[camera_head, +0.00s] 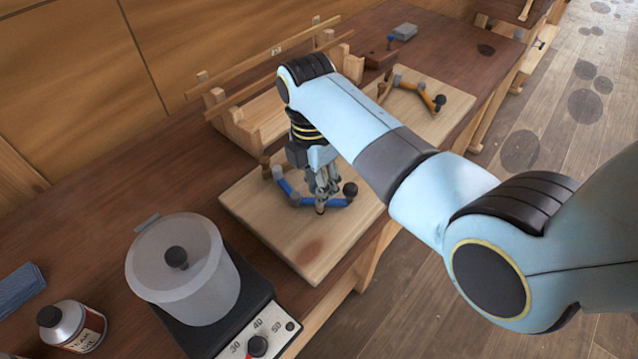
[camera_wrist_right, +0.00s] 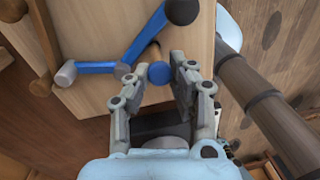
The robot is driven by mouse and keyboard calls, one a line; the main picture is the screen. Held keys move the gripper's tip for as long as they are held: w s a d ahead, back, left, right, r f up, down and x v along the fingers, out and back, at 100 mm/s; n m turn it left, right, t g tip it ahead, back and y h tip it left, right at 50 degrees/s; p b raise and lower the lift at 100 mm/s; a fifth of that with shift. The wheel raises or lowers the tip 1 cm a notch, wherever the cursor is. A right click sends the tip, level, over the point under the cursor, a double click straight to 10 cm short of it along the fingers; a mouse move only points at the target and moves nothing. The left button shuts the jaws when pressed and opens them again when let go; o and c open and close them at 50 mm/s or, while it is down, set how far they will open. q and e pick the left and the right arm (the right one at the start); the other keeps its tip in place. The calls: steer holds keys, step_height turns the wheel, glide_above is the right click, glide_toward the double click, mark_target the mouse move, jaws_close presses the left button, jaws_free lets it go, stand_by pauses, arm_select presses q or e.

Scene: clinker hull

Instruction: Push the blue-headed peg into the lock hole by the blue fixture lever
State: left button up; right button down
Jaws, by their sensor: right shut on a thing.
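The blue-headed peg shows its round blue head (camera_wrist_right: 159,74) between my right gripper's fingertips in the right wrist view. Its wooden shaft (camera_wrist_right: 153,52) runs on beyond the head, close beside the blue lever. My right gripper (camera_head: 322,196) points down over the near board and is shut on this peg; the wrist view shows its two fingers (camera_wrist_right: 159,68) on either side of the head. The bent blue fixture lever (camera_head: 338,203) with its black knob lies on the board (camera_head: 255,215); it also shows in the wrist view (camera_wrist_right: 95,68). The lock hole cannot be made out. My left gripper is out of view.
A second board (camera_head: 455,105) with an orange lever (camera_head: 424,96) lies farther back. A wooden rack (camera_head: 240,125) stands behind the near board. A lidded pot (camera_head: 205,285) on a heater and a tin (camera_head: 75,328) stand at front left. The near board's front is clear.

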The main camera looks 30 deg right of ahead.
steer(key=shift+s+f+b, duration=0.1)
steer(key=shift+f+b, duration=0.35)
steer(key=shift+f, duration=0.55)
stand_by(0.4)
steer(key=c, duration=1.1)
jaws_free()
steer(key=shift+r, duration=0.15)
steer(key=shift+r+p, duration=0.45)
steer(key=shift+r, duration=3.45)
